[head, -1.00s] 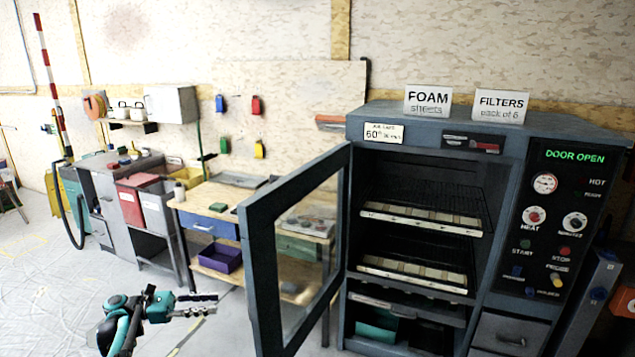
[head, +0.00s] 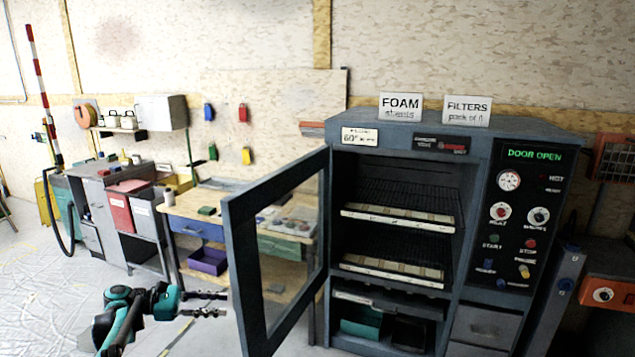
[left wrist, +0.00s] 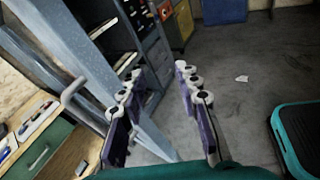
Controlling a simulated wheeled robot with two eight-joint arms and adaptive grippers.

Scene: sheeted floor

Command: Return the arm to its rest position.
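My left gripper (head: 207,303) is at the lower left of the head view, in front of the workbench and left of the open oven door. Its fingers are apart with nothing between them. In the left wrist view, its two rows of fingers (left wrist: 163,110) are spread, with a grey door post and bare floor seen beyond. The left forearm is bent low over the floor. My right gripper is not in view.
The open glass-paned oven door (head: 240,285) stands close to the right of my left gripper. The oven cabinet (head: 470,285) holds racks with pale strips. The workbench (head: 178,206) stands behind the gripper. Clear floor (head: 50,290) lies to the left.

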